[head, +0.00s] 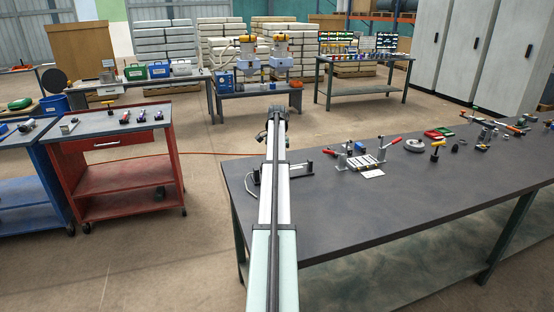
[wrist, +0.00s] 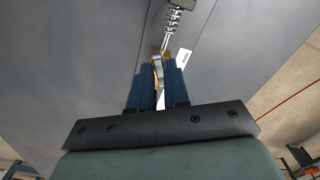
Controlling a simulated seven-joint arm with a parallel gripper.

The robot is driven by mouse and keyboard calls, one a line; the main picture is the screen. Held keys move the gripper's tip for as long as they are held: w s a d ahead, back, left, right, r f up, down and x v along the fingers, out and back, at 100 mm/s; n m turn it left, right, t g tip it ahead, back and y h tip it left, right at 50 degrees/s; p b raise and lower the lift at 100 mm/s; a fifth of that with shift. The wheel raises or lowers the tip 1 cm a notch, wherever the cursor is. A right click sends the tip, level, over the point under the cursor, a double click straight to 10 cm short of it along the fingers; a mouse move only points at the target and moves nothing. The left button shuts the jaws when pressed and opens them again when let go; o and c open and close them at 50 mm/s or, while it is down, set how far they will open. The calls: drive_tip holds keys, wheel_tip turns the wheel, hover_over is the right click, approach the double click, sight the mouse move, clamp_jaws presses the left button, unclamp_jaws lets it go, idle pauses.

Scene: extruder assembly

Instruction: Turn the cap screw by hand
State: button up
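In the wrist view, a spring-wound metal screw (wrist: 169,36), which looks like the cap screw, runs down from a dark block (wrist: 182,4) toward my fingertips. My gripper (wrist: 158,68) has two blue fingers a narrow gap apart. A grey piece with a yellow edge shows between the tips; I cannot tell whether they grip it or only stand around it. The screw's near end is hidden by the fingers. In the head view my arm hides the gripper, and a small dark fixture (head: 301,168) shows beside the arm on the table.
A white labelled strip (wrist: 184,60) lies behind my fingers. The table's left edge is close by. The table's front is clear.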

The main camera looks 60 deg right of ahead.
drive_tip(key=shift+o, duration=1.4)
drive_tip(key=shift+r, duration=0.15)
drive_tip(key=shift+r, duration=0.9)
